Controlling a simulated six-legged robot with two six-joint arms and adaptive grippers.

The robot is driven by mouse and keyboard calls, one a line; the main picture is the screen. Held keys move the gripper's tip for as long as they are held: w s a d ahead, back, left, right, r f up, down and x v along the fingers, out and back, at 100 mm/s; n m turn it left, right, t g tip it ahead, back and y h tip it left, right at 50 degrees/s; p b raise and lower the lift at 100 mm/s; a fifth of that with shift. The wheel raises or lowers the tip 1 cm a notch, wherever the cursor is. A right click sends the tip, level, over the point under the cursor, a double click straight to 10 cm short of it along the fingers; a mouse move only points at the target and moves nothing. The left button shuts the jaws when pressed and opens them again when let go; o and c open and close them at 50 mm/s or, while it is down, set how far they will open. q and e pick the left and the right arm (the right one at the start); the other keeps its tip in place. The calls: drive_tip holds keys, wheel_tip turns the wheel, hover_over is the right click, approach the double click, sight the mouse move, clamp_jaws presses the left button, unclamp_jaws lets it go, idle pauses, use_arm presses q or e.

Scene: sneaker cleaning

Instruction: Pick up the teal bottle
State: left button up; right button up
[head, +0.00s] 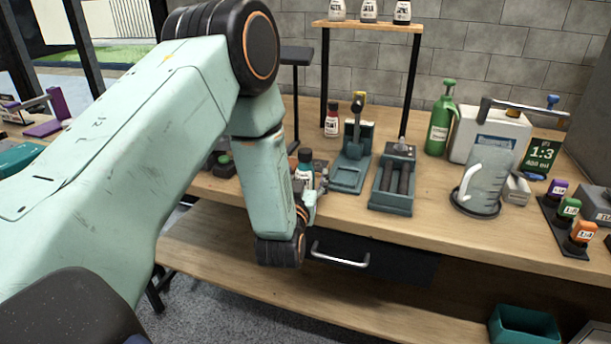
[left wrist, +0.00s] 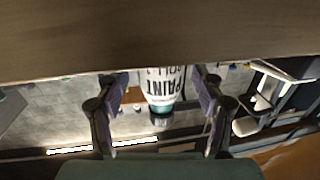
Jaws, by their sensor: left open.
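The teal bottle (head: 305,172) stands near the front edge of the workbench, with a dark cap, a teal shoulder and a white label. My left gripper (head: 314,191) is low in front of it, partly hidden by my own wrist. The two fingers of my left gripper (left wrist: 162,77) are spread, one on each side of the bottle, with gaps visible. My right gripper is not in view.
A teal press (head: 352,172) and a roller tray (head: 393,188) stand right of the bottle. Farther right are a clear jug (head: 484,180), a green spray bottle (head: 441,122) and small paint bottles (head: 567,212). A red-labelled bottle (head: 332,122) stands behind. A drawer handle (head: 340,259) juts out below.

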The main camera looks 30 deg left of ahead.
use_arm(q)
drive_tip(key=shift+w+a, duration=0.2)
drive_tip(key=shift+w, duration=0.15)
drive_tip(key=c, duration=1.3)
